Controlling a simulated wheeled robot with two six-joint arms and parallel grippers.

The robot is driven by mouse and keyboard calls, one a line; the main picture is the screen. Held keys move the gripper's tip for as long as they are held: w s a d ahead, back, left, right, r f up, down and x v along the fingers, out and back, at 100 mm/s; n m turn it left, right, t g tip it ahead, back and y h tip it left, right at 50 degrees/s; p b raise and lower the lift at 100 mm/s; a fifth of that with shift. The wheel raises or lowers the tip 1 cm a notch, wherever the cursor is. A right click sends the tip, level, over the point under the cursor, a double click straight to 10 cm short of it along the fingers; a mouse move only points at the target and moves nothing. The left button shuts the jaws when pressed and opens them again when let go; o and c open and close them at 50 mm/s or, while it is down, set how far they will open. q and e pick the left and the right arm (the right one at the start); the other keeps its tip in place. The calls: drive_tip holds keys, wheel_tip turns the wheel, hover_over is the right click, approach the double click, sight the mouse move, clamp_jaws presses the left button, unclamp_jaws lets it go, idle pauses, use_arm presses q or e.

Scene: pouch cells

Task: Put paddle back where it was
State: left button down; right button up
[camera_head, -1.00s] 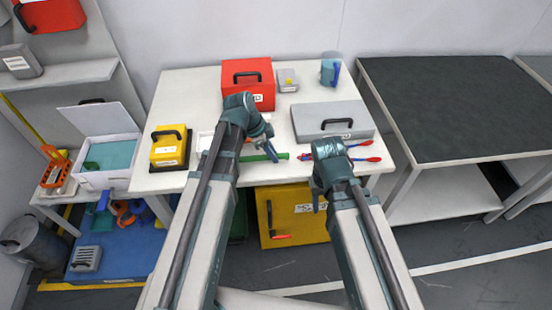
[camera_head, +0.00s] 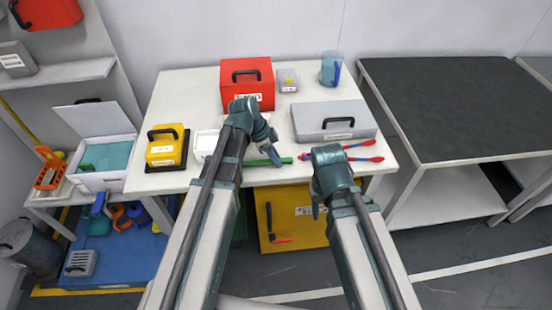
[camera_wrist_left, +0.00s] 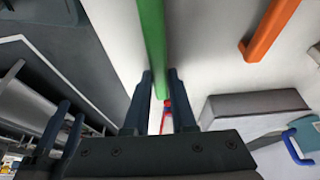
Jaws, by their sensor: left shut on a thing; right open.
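A long green bar, which looks like the paddle (camera_head: 262,163), is at the front edge of the white table (camera_head: 165,92). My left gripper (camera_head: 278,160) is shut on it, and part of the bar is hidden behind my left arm. In the left wrist view the green bar (camera_wrist_left: 152,40) runs up from between my left gripper's fingers (camera_wrist_left: 160,100). I cannot tell whether it touches the table. My right gripper (camera_head: 318,203) is open, low in front of the table edge, and its fingers are partly hidden by its wrist.
A grey case (camera_head: 335,118), red box (camera_head: 247,85) and yellow box (camera_head: 165,152) stand on the table. A yellow cabinet (camera_head: 300,225) is underneath. The dark-topped table (camera_head: 455,105) at right is clear.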

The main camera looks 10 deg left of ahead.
sight(262, 161)
use_arm(q)
drive_tip(key=c, duration=0.7)
unclamp_jaws()
drive_tip(key=shift+f, duration=0.1)
drive_tip(key=shift+c, duration=0.2)
drive_tip(key=shift+p+v, duration=0.9)
drive_tip(key=p+v, duration=1)
drive_tip(key=v, duration=0.1)
drive_tip(key=s+d+f+n+y, duration=0.1)
drive_tip(key=s+d+n+y, duration=0.1)
drive_tip(key=s+d+n, duration=0.2)
drive_tip(key=s+d+f+n+g+y, duration=0.1)
drive_tip(key=s+d+n+y, duration=0.2)
drive_tip(key=s, duration=0.7)
drive_tip(key=shift+s+d+n+y, duration=0.35)
drive_tip(key=shift+d+n, duration=0.7)
drive_tip(key=shift+n, duration=0.95)
